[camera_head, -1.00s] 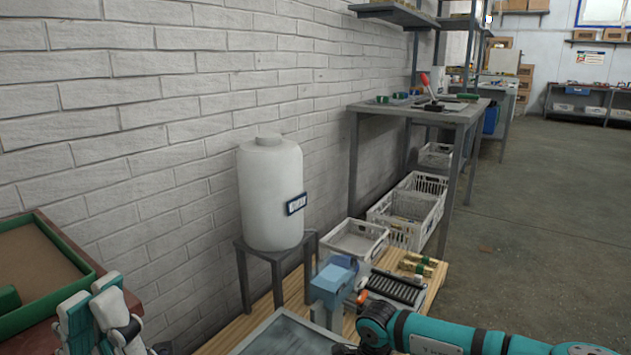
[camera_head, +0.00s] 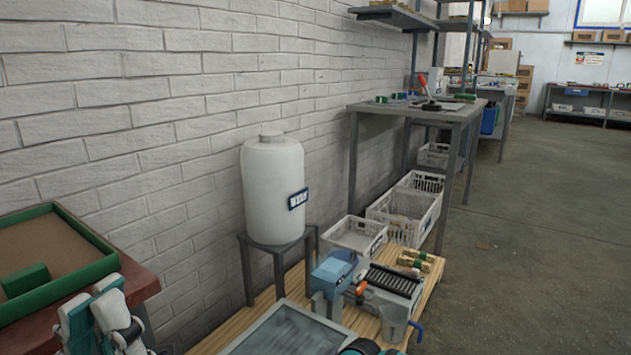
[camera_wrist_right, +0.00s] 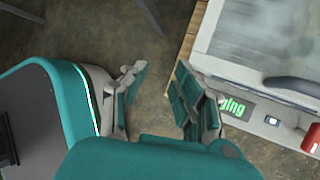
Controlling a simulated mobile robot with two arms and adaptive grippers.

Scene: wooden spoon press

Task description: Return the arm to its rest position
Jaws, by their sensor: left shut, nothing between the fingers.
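My left gripper (camera_head: 93,300) is at the lower left of the head view, beside the red-brown table with the green-rimmed tray. It is shut with nothing in it. My right gripper (camera_wrist_right: 158,98) shows in the right wrist view. Its teal-padded fingers are spread apart with only floor between them, so it is open and empty. Only a small teal part of my right arm (camera_head: 362,347) shows at the bottom edge of the head view; its gripper is out of that view.
A grey-framed machine (camera_wrist_right: 262,50) with a green display is right of my right gripper. In the head view, a wooden bench (camera_head: 430,282) carries a blue-grey press (camera_head: 330,280), a roller unit (camera_head: 392,284) and a grey jug (camera_head: 394,322). A white tank (camera_head: 272,190) stands behind.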

